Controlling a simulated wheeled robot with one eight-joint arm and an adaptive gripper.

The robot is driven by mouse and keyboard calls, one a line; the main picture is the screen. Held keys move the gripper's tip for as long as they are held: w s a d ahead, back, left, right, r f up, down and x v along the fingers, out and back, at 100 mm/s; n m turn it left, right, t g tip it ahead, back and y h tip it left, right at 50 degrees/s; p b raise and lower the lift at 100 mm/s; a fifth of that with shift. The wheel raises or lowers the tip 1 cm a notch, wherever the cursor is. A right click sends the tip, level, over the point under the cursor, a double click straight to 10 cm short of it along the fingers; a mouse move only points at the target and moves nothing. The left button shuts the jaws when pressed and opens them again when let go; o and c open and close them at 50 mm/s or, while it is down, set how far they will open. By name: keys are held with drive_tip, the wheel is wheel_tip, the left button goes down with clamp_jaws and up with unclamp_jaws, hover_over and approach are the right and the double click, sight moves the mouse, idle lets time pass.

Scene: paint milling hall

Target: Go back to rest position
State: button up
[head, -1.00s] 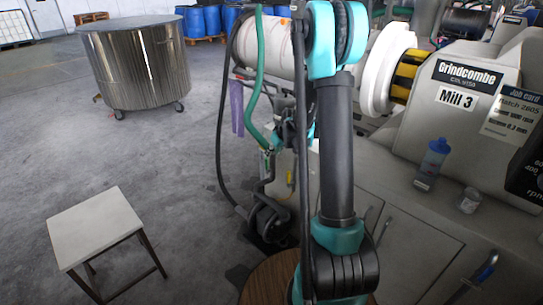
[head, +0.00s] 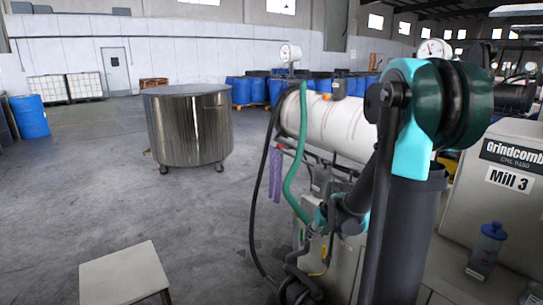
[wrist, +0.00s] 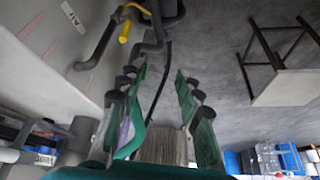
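My gripper (wrist: 161,78) is open in the wrist view, its two dark fingers with green pads spread apart. Nothing is held between them. The steel vat shows beyond the gap, low in that view. In the head view my arm stands at the right, in front of the white mill barrel (head: 342,127). Its dark wrist part reaches left beside the mill's pipework, and the gripper itself is hard to make out there. A green hose (head: 293,180) and a purple cloth (head: 275,176) hang by the barrel's left end.
A white-topped stool (head: 122,275) stands front left, and a wheeled steel vat (head: 188,127) behind it. Blue drums (head: 238,91) line the back. Mill 3 (head: 500,185) and a blue bottle (head: 487,248) are at the right. The grey floor at left is mostly clear.

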drive_tip(key=s+d+f+m+h, duration=0.1)
drive_tip(key=s+m, duration=0.2)
drive_tip(key=s, duration=1.8)
drive_tip(key=shift+d+f+g+h, duration=0.2)
drive_tip(key=shift+d+g+h, duration=0.1)
drive_tip(key=shift+d+g, duration=0.1)
